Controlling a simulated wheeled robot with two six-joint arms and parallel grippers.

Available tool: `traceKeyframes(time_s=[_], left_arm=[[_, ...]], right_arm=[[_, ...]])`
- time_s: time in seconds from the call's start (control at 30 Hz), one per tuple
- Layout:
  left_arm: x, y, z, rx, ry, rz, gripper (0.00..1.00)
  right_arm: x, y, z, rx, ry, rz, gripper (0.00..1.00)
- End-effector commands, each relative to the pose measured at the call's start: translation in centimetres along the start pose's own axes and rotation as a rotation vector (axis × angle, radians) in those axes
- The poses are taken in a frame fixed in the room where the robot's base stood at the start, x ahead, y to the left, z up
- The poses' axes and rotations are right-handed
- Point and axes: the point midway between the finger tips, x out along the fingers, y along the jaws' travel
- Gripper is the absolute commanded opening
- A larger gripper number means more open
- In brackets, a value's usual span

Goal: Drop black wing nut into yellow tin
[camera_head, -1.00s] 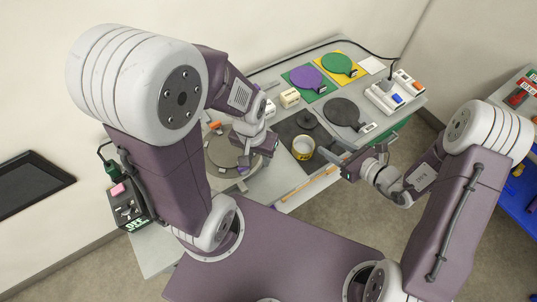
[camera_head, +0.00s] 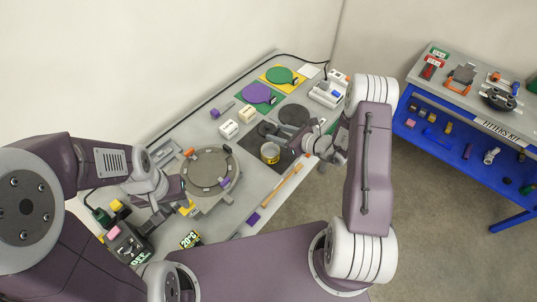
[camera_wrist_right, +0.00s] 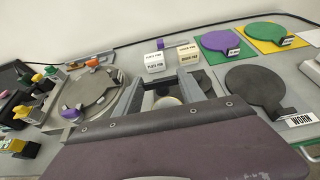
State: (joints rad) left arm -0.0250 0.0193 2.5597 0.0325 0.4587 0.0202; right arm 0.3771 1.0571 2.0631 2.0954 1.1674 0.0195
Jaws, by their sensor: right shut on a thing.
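The yellow tin (camera_head: 270,153) stands open and upright on a dark mat near the table's front edge. My right gripper (camera_head: 289,138) is just right of and above the tin in the head view. In the right wrist view its two fingers (camera_wrist_right: 165,86) stand a little apart, shut on a small dark piece that I take for the black wing nut; its outline is hardly visible. The fingers and palm hide much of what lies below. My left gripper (camera_head: 165,207) hangs left of the round grey plate; its jaw opening is unclear.
A round grey plate (camera_head: 209,170) stands left of the tin. Two white blocks (camera_head: 229,129) and purple (camera_head: 257,93) and green (camera_head: 279,75) paddles lie farther back. A black paddle (camera_wrist_right: 254,86) is right of my fingers. A blue shelf rack (camera_head: 450,143) stands right.

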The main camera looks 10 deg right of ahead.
Motion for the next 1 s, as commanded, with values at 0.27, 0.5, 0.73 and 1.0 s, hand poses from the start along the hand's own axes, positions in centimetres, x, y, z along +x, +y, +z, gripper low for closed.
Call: traceKeyframes(time_s=[0.27, 0.5, 0.73, 1.0], left_arm=[[3.0, -0.1, 0.3, 0.000, 0.000, 0.000, 0.36], [3.1, -0.1, 0.3, 0.000, 0.000, 0.000, 0.36], [3.1, -0.1, 0.3, 0.000, 0.000, 0.000, 0.36], [3.2, -0.1, 0.3, 0.000, 0.000, 0.000, 0.36]], right_arm=[[1.7, 0.1, -4.1, 0.001, 0.000, 0.001, 0.09], [1.9, 0.0, -4.5, -0.001, 0.000, 0.001, 0.09], [1.9, 0.0, -4.4, 0.000, 0.000, 0.001, 0.72], [1.8, 0.0, -4.5, 0.000, 0.000, 0.000, 0.72]])
